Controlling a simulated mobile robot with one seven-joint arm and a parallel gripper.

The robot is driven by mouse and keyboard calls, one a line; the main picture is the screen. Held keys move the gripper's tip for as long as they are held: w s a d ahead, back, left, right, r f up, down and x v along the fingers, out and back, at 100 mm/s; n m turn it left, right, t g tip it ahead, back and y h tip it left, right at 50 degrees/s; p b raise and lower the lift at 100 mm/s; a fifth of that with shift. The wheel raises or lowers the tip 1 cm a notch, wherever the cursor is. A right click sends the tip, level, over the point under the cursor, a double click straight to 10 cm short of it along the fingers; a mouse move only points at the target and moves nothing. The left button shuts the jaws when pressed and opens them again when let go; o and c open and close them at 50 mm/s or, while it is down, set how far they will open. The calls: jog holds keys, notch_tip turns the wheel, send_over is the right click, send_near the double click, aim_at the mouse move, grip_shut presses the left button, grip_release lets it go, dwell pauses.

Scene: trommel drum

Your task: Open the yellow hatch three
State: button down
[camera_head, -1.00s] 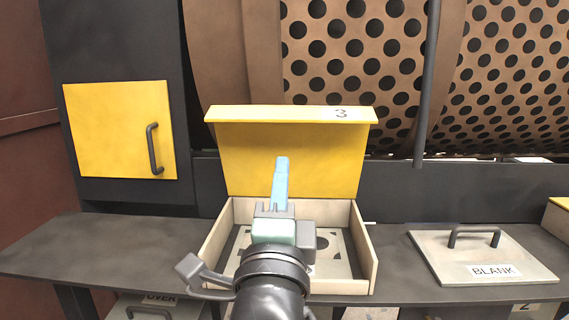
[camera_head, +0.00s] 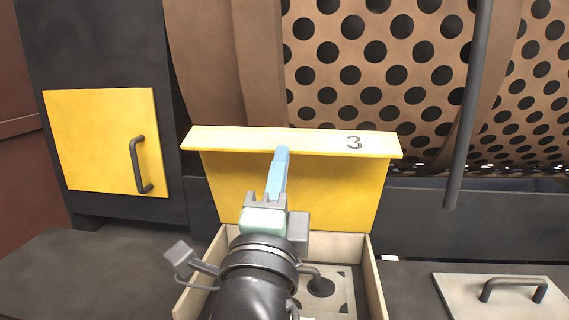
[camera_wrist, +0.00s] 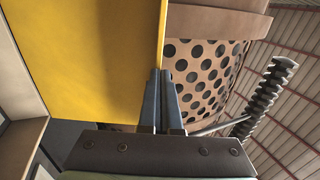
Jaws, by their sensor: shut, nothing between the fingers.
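The yellow hatch three (camera_head: 295,185) stands raised at the back of an open, pale-walled box (camera_head: 377,285). Its top lip (camera_head: 240,138) bears the number 3. My gripper (camera_head: 281,152) is shut and empty in front of the hatch, its fingertips overlapping the lip in the head view. In the wrist view my gripper (camera_wrist: 160,78) has its fingertips at the edge of the yellow panel (camera_wrist: 90,50). I cannot tell whether they touch it. My wrist hides part of the box's inside, where a plate with dark holes (camera_head: 335,290) shows.
A yellow door (camera_head: 95,140) with a dark handle is at the left. A grey lid (camera_head: 500,300) with a handle lies on the dark bench at the right. The perforated drum (camera_head: 370,60) is behind the hatch, with a dark vertical bar (camera_head: 468,110) before it.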

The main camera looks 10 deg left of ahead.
aim_at(286, 136)
jog(key=w+r+g+p, duration=0.1)
jog(key=w+r+p, duration=0.1)
jog(key=p, duration=0.2)
jog(key=w+r+g+p, duration=0.1)
jog(key=w+p, duration=0.1)
jog(key=p, duration=0.2)
jog(key=shift+w+r, duration=0.2)
jog(key=shift+r, duration=0.15)
jog(key=shift+w+r+g+p, duration=0.1)
jog(key=shift+w+g+p, duration=0.2)
jog(key=shift+g+p, duration=0.1)
jog(key=shift+w+p, duration=0.35)
jog(key=shift+w, duration=0.1)
jog(key=shift+f, duration=0.2)
